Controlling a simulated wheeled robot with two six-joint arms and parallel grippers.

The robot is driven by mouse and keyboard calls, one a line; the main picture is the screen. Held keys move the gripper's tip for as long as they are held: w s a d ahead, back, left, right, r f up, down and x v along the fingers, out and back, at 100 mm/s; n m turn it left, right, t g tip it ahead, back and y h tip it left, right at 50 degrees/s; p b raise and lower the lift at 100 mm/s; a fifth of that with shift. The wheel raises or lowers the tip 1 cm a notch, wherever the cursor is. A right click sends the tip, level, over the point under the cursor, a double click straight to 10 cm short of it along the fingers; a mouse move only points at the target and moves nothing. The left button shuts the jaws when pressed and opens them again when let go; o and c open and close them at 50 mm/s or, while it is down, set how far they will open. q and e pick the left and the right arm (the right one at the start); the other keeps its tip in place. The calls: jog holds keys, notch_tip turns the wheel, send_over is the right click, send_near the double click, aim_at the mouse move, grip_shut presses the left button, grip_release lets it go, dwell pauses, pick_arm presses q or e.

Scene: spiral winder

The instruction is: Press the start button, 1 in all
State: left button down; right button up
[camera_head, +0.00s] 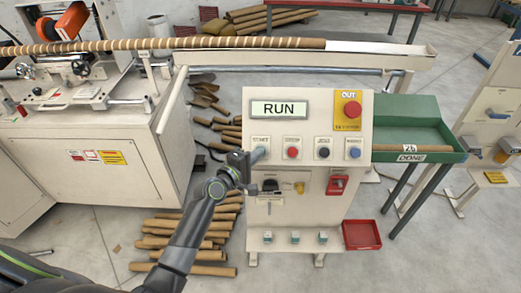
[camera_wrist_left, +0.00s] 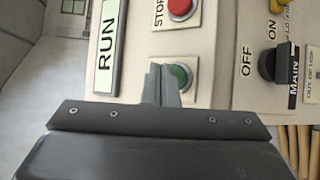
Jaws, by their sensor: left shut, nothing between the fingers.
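The control panel (camera_head: 330,205) stands upright in front of me. Its display (camera_head: 279,109) reads RUN, and it also shows in the left wrist view (camera_wrist_left: 106,45). The green start button (camera_wrist_left: 181,75) shows in the left wrist view, partly covered by my fingers. My left gripper (camera_head: 257,155) is shut and empty, its tips at the start button at the panel's upper left. In the wrist view the gripper tips (camera_wrist_left: 162,72) overlap the button's left side; I cannot tell whether they touch it. In the head view the gripper mostly hides the button. My right gripper is out of view.
The red stop button (camera_head: 292,152) sits beside the start button, with black and blue buttons (camera_head: 354,153) further right. The black main switch (camera_head: 270,185) lies below. A red emergency button (camera_head: 352,109) is at upper right. A green tray (camera_head: 425,130) stands right of the panel.

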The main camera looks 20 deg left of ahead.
pick_arm(q)
jog(key=s+r+p, duration=0.1)
jog(key=s+p, duration=0.1)
jog(key=s+d+r+p, duration=0.1)
jog(key=r+p, duration=0.1)
jog(key=shift+s, duration=0.35)
dwell(0.8)
